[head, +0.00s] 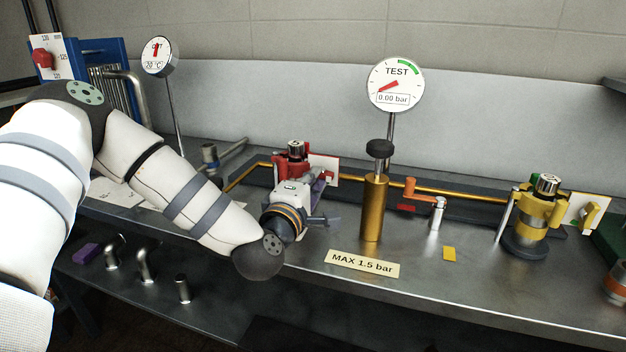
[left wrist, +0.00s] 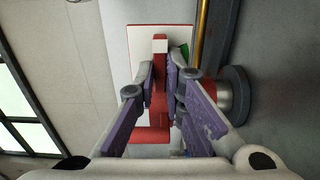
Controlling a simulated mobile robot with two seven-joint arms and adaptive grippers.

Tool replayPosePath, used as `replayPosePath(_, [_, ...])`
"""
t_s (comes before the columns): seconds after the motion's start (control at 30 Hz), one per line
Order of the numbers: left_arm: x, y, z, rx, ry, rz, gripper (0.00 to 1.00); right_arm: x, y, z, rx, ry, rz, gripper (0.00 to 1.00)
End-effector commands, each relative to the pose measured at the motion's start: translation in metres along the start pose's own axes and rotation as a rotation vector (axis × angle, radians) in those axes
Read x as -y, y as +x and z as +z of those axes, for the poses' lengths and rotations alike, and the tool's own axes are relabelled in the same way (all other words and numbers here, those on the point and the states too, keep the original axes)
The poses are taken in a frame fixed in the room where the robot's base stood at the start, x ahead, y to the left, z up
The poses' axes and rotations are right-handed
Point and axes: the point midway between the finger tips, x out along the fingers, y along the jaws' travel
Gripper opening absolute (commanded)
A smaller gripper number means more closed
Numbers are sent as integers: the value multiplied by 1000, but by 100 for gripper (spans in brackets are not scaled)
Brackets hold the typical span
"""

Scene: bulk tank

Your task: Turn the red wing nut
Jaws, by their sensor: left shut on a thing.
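The red wing nut (left wrist: 159,104) shows in the left wrist view as a red bar between my fingers, in front of a white plate with a red edge (left wrist: 134,42). A pale-tipped part stands at its upper end. My left gripper (left wrist: 161,72) is shut on the red wing nut, with a purple finger on each side. In the head view my left gripper (head: 320,184) is at the red fitting (head: 283,163) and its white plate (head: 330,163). The gripper hides the wing nut there. My right gripper is not in view.
A brass cylinder (head: 374,210) with a black knob and a TEST gauge (head: 396,85) reading 0.00 bar stand to the right. An orange lever (head: 420,191) and a yellow fitting (head: 532,219) stand farther right. The bench front has a MAX 1.5 bar label (head: 363,263).

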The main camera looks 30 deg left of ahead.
Motion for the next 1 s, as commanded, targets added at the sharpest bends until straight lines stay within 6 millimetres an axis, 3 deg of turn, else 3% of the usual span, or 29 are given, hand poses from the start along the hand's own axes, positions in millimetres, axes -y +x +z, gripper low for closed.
replayPosePath(0.1, [-2, 1, 0, 0, 0, 6, 0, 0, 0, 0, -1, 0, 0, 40])
replayPosePath(0.2, [-2, 1, 0, 1, 0, 6, 28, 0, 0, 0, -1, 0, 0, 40])
replayPosePath(0.23, [-2, 0, 0, 1, 0, 5, 30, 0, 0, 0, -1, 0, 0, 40])
replayPosePath(0.53, [-1, -3, 0, 1, 1, 1, 30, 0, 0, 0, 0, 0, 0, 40])
replayPosePath(0.8, [-1, -56, 1, 2, 0, 2, 30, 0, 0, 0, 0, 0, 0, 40])
replayPosePath(1.0, [-1, -75, 0, 1, 0, 3, 30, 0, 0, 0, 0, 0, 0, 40])
